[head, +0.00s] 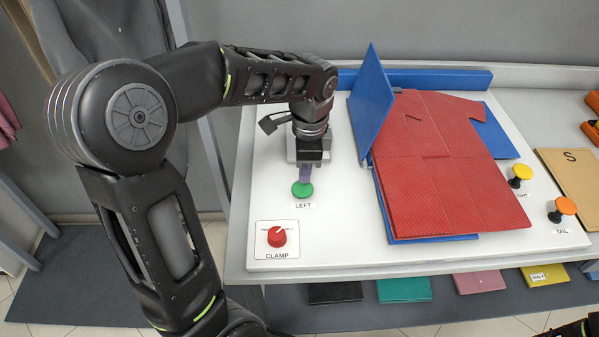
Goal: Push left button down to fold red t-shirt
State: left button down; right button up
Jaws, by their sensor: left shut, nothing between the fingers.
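The green left button (302,189) is on the white folding table, above its LEFT label. My left gripper (304,179) is shut and empty, pointing down with its fingertips right at the button's top; I cannot tell how far the button is pressed. The red t-shirt (440,165) lies flat on the blue folding boards. The left blue flap (371,105) stands tilted up at the shirt's left side, and its upper sleeve area shows beside it.
A red clamp knob (277,236) is at the table's (340,245) front left. A yellow button (521,171) and an orange tail button (565,205) are on the right. A tan board (575,180) lies at the far right. Several coloured folded items are on a shelf below.

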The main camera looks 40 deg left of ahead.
aim_at(306, 191)
pick_arm(q)
notch_tip(306, 191, up, 10)
jog(key=b, duration=0.1)
jog(key=shift+d, duration=0.25)
dwell(0.4)
